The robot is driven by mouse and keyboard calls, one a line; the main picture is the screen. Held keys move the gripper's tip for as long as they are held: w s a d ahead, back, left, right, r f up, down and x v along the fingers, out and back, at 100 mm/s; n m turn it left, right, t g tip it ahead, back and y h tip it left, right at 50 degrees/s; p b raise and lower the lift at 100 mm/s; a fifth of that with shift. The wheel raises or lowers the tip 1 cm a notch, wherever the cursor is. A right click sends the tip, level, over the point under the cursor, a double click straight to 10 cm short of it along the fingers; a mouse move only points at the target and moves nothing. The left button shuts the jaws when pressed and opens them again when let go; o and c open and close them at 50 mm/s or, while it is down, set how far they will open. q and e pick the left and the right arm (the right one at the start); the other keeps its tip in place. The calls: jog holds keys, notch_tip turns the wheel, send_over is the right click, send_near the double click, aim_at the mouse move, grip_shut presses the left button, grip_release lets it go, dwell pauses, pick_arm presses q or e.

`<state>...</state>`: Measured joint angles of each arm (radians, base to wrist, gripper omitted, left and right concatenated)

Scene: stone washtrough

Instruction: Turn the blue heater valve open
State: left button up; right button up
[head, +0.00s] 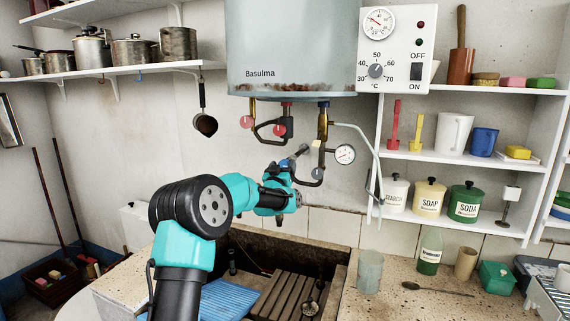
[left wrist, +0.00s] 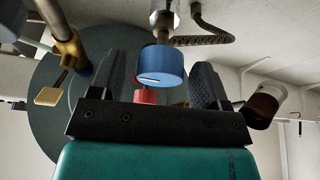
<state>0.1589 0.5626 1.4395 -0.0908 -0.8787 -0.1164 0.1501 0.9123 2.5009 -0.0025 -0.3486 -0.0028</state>
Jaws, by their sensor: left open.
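The blue heater valve is a round blue knob (left wrist: 160,63) with a white line on its face. In the left wrist view it hangs from a chrome fitting, between the two dark fingers of my left gripper (left wrist: 158,80). The fingers are apart, with a gap visible on the right side of the knob. In the head view the blue knob (head: 284,164) shows small beside my teal left gripper (head: 288,174), under the boiler; the fingers are mostly hidden there. My right gripper is not in view.
The boiler (head: 290,50) hangs above, with red knobs (head: 278,130), brass pipes and a pressure gauge (head: 345,154) nearby. A tag (left wrist: 48,96) and a red knob (left wrist: 146,96) show near the fingers. The stone trough (head: 335,270) lies below. Shelves stand at right.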

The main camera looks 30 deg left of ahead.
pick_arm(q)
jog(key=shift+x, duration=1.4)
jog(key=shift+c, duration=0.3)
jog(key=c, duration=0.9)
